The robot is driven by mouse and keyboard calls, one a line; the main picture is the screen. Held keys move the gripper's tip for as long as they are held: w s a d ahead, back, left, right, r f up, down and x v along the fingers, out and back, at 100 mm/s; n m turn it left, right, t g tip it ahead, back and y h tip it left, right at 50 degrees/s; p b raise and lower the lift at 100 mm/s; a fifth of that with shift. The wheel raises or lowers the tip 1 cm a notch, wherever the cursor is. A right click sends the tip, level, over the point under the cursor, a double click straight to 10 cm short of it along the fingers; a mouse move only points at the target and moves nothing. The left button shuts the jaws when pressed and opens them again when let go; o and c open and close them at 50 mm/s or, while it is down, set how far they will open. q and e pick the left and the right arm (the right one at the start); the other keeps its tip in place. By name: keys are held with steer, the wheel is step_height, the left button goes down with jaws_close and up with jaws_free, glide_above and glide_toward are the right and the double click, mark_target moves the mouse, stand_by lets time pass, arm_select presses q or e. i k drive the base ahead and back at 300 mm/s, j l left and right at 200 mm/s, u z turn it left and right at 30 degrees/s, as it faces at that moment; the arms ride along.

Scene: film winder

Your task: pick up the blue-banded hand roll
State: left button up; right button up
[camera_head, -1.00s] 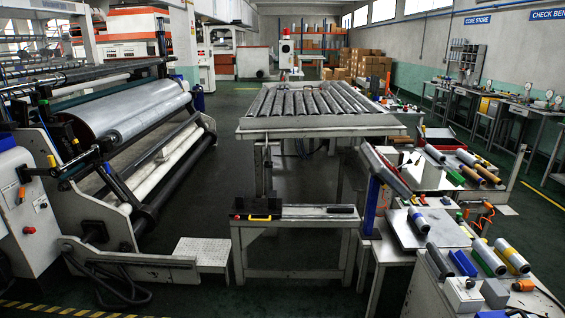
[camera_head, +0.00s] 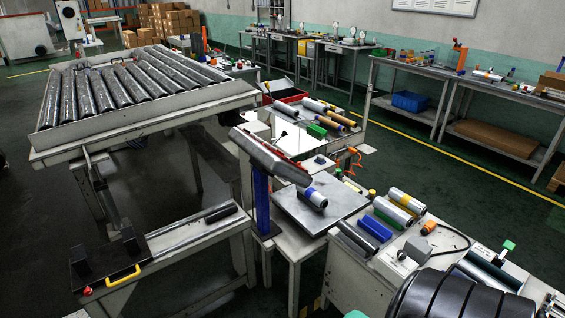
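A short roll with a blue band (camera_head: 313,198) lies on a grey flat plate (camera_head: 290,208) on the bench right of centre. Its ends look whitish and dark, and nothing holds it. Neither of my grippers shows in the head view, so I cannot tell their state.
A bench to the right holds several other rolls (camera_head: 407,201), blue blocks (camera_head: 375,229) and a white box (camera_head: 406,253). A slanted grey bar on a blue post (camera_head: 262,200) stands just left of the plate. A roller table (camera_head: 150,125) stands at the left.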

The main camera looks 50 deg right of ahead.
mark_target(319, 200)
steer(key=i+z, duration=0.2)
steer(key=i, duration=0.2)
steer(key=i+j+z, duration=0.2)
steer(key=i, duration=0.25)
steer(key=i+j+z, duration=0.2)
steer(key=i, duration=0.2)
steer(key=z, duration=1.8)
